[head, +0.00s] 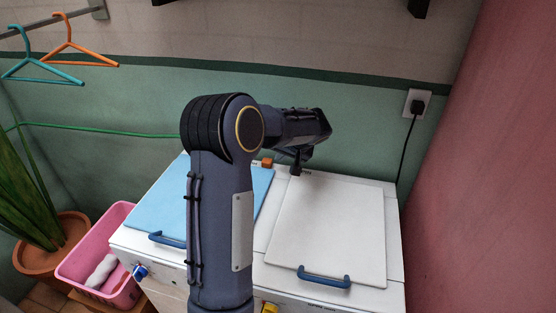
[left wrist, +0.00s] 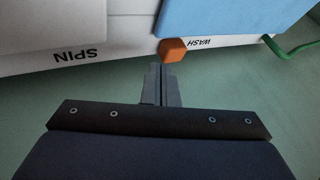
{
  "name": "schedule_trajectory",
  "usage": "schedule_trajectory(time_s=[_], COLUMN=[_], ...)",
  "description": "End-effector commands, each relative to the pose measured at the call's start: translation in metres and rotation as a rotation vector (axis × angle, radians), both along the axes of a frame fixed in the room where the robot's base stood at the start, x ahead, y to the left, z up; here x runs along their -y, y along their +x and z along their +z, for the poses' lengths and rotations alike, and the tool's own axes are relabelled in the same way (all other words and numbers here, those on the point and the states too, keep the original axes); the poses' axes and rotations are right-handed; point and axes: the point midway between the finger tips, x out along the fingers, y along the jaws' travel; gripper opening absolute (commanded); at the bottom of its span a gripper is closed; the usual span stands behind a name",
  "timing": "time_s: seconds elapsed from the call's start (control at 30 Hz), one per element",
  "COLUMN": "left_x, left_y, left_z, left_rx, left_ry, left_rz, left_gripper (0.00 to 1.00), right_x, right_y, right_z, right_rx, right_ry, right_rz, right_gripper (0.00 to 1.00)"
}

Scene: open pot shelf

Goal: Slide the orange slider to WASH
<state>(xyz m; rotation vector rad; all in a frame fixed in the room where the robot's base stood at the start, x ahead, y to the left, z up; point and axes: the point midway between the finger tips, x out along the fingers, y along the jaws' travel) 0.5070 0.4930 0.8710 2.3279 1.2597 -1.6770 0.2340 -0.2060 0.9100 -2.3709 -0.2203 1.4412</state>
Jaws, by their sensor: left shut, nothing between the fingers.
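The orange slider (head: 267,162) is a small block at the back edge of the white washing machine (head: 255,239), by the blue lid. In the left wrist view the slider (left wrist: 173,50) sits right beside the WASH label (left wrist: 200,43), well away from the SPIN label (left wrist: 75,56). My left gripper (head: 296,170) is shut and empty, pointing down at the machine's back strip, right of the slider in the head view. In the left wrist view its fingertips (left wrist: 161,67) are close to the slider; I cannot tell whether they touch it. My right gripper is out of view.
The blue lid (head: 170,195) and white lid (head: 330,230) are closed, each with a blue handle. A pink basket (head: 75,262) and potted plant (head: 45,255) stand left. A green hose (head: 100,130) runs along the wall. A power plug (head: 417,106) is at the right.

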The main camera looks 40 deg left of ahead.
Motion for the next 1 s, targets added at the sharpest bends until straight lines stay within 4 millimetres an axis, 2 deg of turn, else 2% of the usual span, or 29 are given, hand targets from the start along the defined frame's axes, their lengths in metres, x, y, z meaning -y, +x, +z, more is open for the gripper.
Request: schedule_trajectory(time_s=[0.1, 0.3, 0.9, 1.0], left_x=[0.013, 0.024, 0.026, 0.029], left_y=[-0.002, -0.004, -0.004, -0.009], left_z=[0.016, 0.030, 0.031, 0.035], left_rx=[0.002, -0.001, -0.002, 0.001], left_ry=[0.000, -0.003, -0.003, -0.020], left_rz=[-0.003, -0.002, -0.003, -0.011], left_gripper=[0.00, 0.00, 0.00, 0.00], right_x=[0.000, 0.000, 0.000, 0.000], right_y=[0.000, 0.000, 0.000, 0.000], right_z=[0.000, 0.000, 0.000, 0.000], right_rx=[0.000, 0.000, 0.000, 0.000], right_ry=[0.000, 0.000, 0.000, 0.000], right_rz=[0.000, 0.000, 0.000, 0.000], right_gripper=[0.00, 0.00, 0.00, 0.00])
